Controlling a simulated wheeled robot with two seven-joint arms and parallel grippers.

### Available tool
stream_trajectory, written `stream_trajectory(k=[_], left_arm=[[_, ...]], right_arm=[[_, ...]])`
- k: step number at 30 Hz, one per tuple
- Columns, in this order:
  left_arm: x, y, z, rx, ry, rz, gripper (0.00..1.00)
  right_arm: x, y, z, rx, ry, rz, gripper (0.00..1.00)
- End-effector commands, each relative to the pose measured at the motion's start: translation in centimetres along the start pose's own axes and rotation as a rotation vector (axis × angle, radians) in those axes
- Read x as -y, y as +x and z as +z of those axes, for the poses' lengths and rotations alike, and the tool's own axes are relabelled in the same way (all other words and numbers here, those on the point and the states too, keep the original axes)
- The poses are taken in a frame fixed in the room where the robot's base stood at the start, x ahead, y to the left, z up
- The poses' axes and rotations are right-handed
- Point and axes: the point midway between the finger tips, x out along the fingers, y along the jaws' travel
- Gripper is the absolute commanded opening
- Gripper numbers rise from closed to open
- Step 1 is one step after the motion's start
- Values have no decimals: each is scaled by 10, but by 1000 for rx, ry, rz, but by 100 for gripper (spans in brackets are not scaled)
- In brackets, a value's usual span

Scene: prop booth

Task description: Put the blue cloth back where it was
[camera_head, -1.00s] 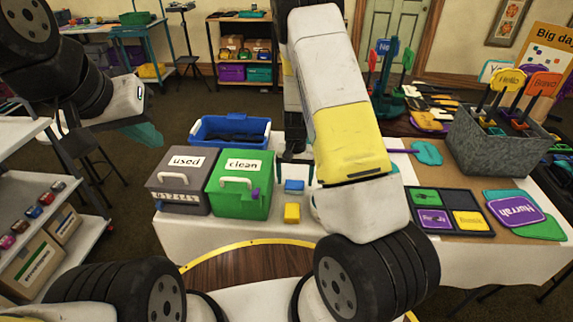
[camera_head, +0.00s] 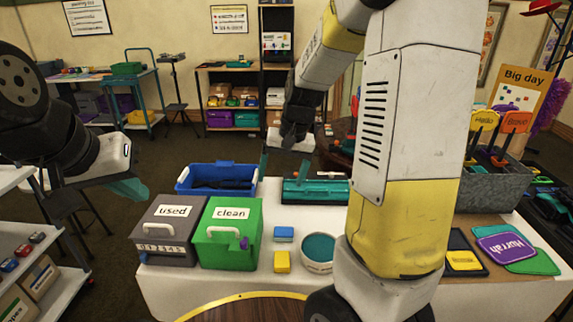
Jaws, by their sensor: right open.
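A small blue folded piece (camera_head: 284,233), which looks like the blue cloth, lies on the white-covered table right of the green "clean" box (camera_head: 228,240). A yellow piece (camera_head: 282,262) of like shape lies just in front of it. The grey "used" box (camera_head: 165,238) stands left of the green box; both look shut. My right gripper (camera_head: 284,168) is open, its teal fingers spread, and appears empty. It is behind the blue piece, near the blue bin and a teal-and-dark tool. My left gripper (camera_head: 130,188) is at the far left, away from the table; its jaw opening is unclear.
A blue bin (camera_head: 185,182) with dark contents stands behind the boxes. A round tub with a teal top (camera_head: 318,251) is right of the blue piece. The teal-and-dark tool (camera_head: 315,190) lies behind. My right arm hides much of the table's right side.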

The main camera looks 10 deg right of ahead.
Motion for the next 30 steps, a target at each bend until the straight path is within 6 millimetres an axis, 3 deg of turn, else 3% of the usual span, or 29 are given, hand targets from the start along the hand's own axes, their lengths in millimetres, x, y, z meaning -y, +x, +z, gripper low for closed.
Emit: stream_trajectory(k=[1,6,12,19,30], left_arm=[[0,0,0,0,0,0,0],[0,0,0,0,0,0,0],[0,0,0,0,0,0,0],[0,0,0,0,0,0,0],[0,0,0,0,0,0,0]], right_arm=[[2,-25,11,-35,-19,-28,83],[8,-88,56,-138,-104,-81,83],[4,-136,113,-268,-204,-85,83],[-1,-154,152,-357,-267,-55,83],[-2,-156,157,-370,-277,-49,83]])
